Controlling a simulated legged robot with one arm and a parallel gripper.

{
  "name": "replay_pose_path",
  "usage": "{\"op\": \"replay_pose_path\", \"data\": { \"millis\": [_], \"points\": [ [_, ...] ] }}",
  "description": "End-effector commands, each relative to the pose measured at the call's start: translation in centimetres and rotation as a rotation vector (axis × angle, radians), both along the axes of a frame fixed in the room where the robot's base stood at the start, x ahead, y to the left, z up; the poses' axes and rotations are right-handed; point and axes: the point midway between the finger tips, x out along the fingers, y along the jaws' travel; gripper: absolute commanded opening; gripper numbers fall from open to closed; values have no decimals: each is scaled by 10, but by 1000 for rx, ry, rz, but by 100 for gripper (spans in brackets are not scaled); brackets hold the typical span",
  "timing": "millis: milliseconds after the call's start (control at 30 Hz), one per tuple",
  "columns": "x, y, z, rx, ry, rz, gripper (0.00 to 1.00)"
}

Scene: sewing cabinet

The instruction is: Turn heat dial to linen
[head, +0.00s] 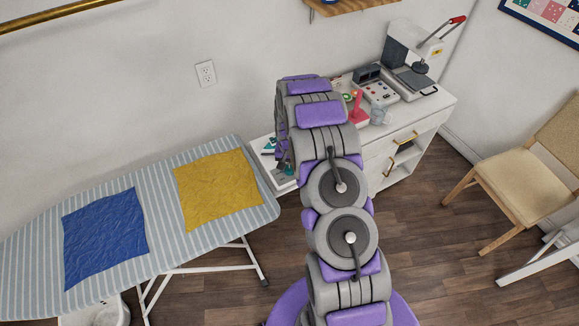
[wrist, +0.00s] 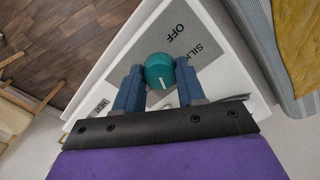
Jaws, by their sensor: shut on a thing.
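No linen mark can be read; part of the plate is hidden behind the dial and my gripper. My gripper (wrist: 157,86) has its two blue fingers on either side of the dial, shut on it. In the head view my arm hides most of the dial area at the left end of the white cabinet.
The ironing board (head: 160,255) stands left of the white cabinet (head: 370,160), with a blue cloth (head: 104,235) and a yellow cloth (head: 217,190) on it. A chair (head: 525,180) is at right.

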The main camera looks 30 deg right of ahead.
Motion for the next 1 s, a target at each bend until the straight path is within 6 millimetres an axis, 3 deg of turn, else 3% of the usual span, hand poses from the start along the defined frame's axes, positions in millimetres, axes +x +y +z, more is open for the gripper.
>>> {"op": "replay_pose_path", "data": {
  "millis": [1000],
  "points": [
    [5, -2, 3, 1, -17, -963, 9]
  ]
}}
